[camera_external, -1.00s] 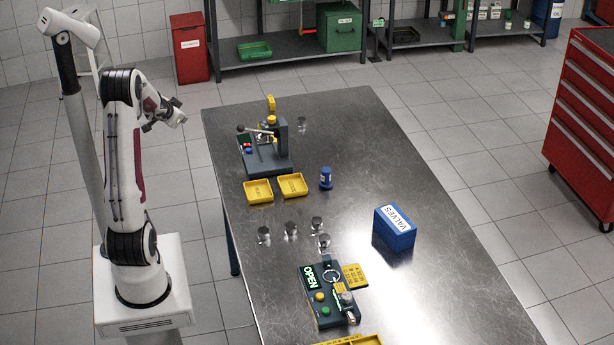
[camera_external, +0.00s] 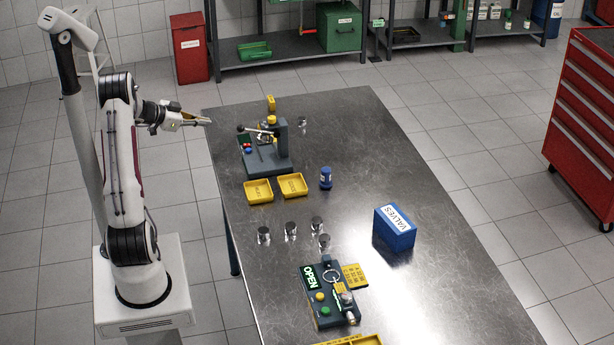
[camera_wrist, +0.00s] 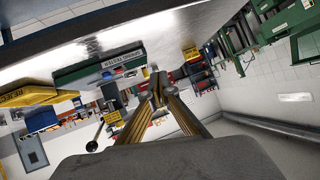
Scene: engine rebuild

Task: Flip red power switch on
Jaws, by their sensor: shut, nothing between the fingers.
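The dark grey tester (camera_external: 268,160) with a lever stands near the far left of the table. Its small green panel (camera_external: 245,139) carries tiny red and blue parts; I cannot tell which is the power switch or how it is set. In the wrist view the green panel (camera_wrist: 100,67) shows at upper left, tilted, and the black-knobbed lever (camera_wrist: 94,140) below it. My gripper (camera_external: 207,121) is shut and empty, in the air by the table's far left corner, left of the tester and apart from it. In the wrist view its fingers (camera_wrist: 158,96) meet at the tips.
Two yellow trays (camera_external: 258,200) lie in front of the tester, with a blue cylinder (camera_external: 325,178) to their right. Several metal pieces (camera_external: 290,230), a blue VALVES box (camera_external: 395,248) and an OPEN panel (camera_external: 311,277) are nearer. The table's right side (camera_external: 420,190) is clear.

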